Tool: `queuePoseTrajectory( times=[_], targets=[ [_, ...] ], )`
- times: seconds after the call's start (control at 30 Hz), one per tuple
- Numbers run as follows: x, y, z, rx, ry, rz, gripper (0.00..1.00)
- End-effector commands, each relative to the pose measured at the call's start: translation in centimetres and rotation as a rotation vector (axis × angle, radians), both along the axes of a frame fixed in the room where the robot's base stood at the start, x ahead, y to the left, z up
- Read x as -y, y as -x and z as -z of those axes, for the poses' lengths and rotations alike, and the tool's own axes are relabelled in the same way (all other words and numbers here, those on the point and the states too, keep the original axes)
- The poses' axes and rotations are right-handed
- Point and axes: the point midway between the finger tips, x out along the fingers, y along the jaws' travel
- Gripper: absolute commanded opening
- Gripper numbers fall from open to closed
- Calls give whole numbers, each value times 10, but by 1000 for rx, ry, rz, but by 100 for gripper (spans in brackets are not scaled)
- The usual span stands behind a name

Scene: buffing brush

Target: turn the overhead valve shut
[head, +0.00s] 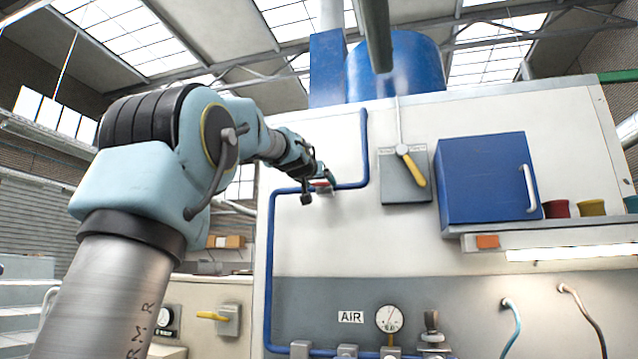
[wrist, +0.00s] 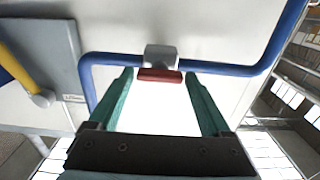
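The valve is a grey block (wrist: 161,54) on a blue pipe (wrist: 232,69), with a short red handle (wrist: 160,75). The handle lies roughly in line with the pipe's level run. In the head view the red handle (head: 321,184) shows small on the white wall panel, partly by my gripper (head: 328,178). In the wrist view my gripper (wrist: 159,76) is open, its two green fingers apart. The fingertips stand to either side of the handle, with a visible gap on each side. I cannot tell the depth between fingertips and handle.
Right of the valve are a grey switch box (head: 402,190) with a yellow lever (head: 412,168) and a blue cabinet (head: 489,177). A shelf (head: 560,236) holds several cups. A gauge (head: 389,319) and fittings sit below. The panel directly below the valve is clear.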

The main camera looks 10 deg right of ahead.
Motion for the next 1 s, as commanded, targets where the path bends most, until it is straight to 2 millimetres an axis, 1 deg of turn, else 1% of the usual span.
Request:
queuePoseTrajectory(
  times=[0.03,0.07,0.5,0.57,0.83,1.0],
  targets=[
    [0,0,0,0,0,0,75],
    [0,0,0,0,0,0,72],
    [0,0,0,0,0,0,22],
    [0,0,0,0,0,0,17],
    [0,0,1,15,-28,0,17],
    [0,0,2,55,-99,-1,17]
  ],
)
